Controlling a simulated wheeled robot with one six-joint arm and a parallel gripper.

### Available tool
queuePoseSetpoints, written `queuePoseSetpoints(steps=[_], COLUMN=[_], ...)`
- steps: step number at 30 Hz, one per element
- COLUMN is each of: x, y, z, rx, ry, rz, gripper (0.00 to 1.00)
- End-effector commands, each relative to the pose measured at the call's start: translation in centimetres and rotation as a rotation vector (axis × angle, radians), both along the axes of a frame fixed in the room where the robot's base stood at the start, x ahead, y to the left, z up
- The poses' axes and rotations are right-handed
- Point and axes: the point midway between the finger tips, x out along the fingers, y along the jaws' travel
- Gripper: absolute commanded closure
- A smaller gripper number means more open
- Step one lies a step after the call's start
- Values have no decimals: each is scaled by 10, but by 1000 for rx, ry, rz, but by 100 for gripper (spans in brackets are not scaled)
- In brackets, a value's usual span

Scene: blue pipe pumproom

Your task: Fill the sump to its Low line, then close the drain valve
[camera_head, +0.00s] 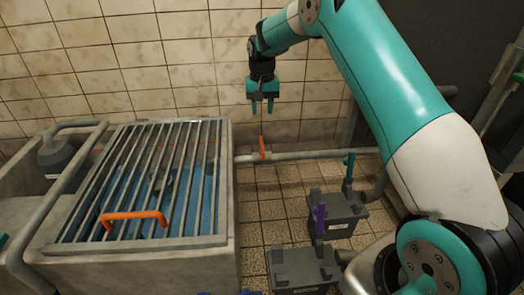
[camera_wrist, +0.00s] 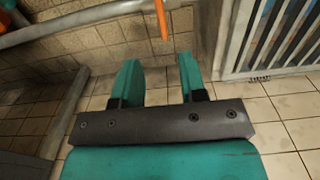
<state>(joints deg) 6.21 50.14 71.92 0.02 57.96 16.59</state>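The concrete sump (camera_head: 228,190) stands at the left under a metal grate with an orange handle (camera_head: 135,216). Blue shows below the bars; I cannot read the level or a Low line. An orange lever (camera_head: 262,148) stands upright on the grey pipe beside the sump's right wall; it also shows at the top of the wrist view (camera_wrist: 162,18). No label tells me whether it is the drain valve. My gripper (camera_head: 262,106) points down above this lever, apart from it. Its two teal fingers (camera_wrist: 159,80) are spread with nothing between them.
Right of the sump, a dark box with a teal lever (camera_head: 348,165) and another with a purple lever (camera_head: 320,218) stand on the tiled floor. A grey pipe (camera_head: 310,155) runs along the wall. The floor between sump and boxes is clear.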

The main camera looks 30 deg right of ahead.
Motion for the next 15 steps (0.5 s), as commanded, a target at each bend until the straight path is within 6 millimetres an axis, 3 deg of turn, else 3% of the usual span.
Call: queuePoseSetpoints(steps=[1,3,15], x=[0,0,-1], y=[0,0,1], z=[-20,-37,-121], rx=[0,1,1], ry=[2,2,2], rz=[1,1,1], gripper=[62,62,62])
